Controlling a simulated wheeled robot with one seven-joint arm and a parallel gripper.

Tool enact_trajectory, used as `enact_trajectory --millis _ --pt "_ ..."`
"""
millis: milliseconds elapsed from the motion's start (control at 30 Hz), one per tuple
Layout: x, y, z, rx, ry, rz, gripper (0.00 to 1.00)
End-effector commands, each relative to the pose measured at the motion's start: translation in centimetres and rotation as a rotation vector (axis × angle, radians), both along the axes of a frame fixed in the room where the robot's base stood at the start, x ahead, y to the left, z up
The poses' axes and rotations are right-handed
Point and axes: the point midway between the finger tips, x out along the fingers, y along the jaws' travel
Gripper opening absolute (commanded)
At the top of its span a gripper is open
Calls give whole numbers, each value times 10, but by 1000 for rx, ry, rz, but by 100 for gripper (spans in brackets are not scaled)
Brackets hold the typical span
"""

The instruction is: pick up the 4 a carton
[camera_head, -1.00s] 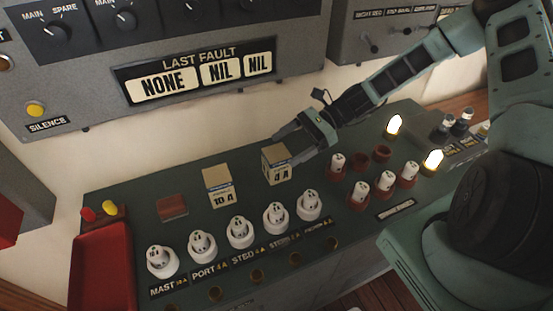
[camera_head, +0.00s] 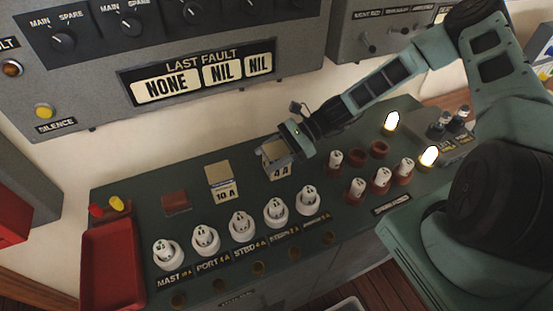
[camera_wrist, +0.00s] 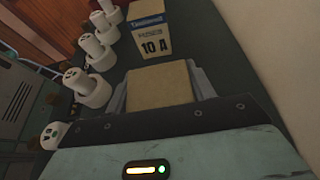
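The 4 A carton (camera_head: 279,171) is a small tan box with a dark-printed label, standing on the green console top. My gripper (camera_head: 275,148) is over it from behind, partly covering its top. In the wrist view the carton's plain tan top (camera_wrist: 160,83) lies between my two fingers (camera_wrist: 161,90), one on each side. The fingers look open around it, with a slim gap at the right; contact on the left is unclear. The carton's lower part is hidden in the wrist view.
The 10 A carton (camera_head: 222,184) stands to the left, with a red block (camera_head: 176,202) beyond it. White fuse holders (camera_head: 242,223) line the front. Red sockets (camera_head: 379,149) and lit lamps (camera_head: 391,122) are at right. A red tray (camera_head: 112,262) sits far left.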

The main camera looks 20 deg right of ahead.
Motion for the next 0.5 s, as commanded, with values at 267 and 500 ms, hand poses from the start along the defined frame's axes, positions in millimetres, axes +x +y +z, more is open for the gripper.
enact_trajectory --millis 267,500 --pt "0 0 1 1 0 1 22" --pt "-2 0 3 1 -1 1 22"
